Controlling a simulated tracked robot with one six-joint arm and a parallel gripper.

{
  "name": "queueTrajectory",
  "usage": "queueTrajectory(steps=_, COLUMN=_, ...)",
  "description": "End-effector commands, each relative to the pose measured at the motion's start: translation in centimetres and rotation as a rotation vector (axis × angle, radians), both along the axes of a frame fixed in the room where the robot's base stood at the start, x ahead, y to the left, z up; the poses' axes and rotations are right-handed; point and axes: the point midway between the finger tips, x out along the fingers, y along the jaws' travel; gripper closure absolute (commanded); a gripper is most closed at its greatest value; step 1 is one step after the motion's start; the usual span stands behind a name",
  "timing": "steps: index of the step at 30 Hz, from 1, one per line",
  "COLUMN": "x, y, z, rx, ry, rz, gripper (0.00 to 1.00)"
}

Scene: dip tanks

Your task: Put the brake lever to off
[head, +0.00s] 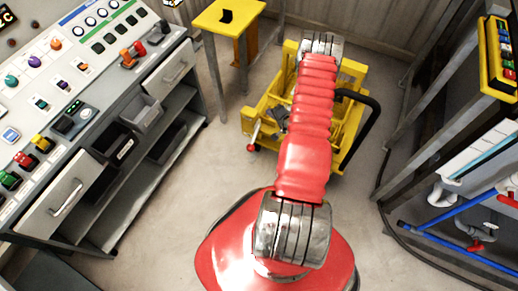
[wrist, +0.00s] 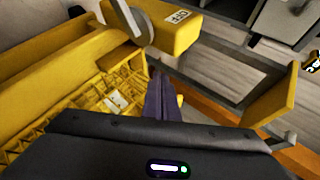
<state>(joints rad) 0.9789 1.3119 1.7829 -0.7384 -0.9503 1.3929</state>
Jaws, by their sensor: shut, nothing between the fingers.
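The brake lever (head: 254,138) is a short metal rod with a red ball knob on the left side of the yellow cart (head: 353,69) in the head view. Its knob points down and toward the left. In the wrist view, a yellow block with an OFF label (wrist: 180,17) sits at the top, beside a round grey metal part (wrist: 138,20); I cannot tell how much of the lever that part is. My gripper (wrist: 161,78) shows purple fingers, shut and empty, over the cart's yellow grid, below the OFF label and apart from it.
A control console (head: 85,100) with buttons and drawers stands at left. A yellow stand (head: 228,17) is behind the cart. A rack with blue pipes (head: 455,258) stands at right. Floor left of the cart is clear.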

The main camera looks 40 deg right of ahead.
Motion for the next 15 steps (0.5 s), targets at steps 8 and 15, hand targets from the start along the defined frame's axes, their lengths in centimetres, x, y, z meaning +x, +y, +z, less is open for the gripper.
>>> queueTrajectory(steps=8, x=-4.8, y=2.3, z=-6.7, rx=0.176, ry=-0.126, rz=-0.094, gripper=1.0)
queueTrajectory(steps=15, x=-8.8, y=5.6, z=-11.2, rx=0.333, ry=-0.25, rz=-0.176, gripper=1.0)
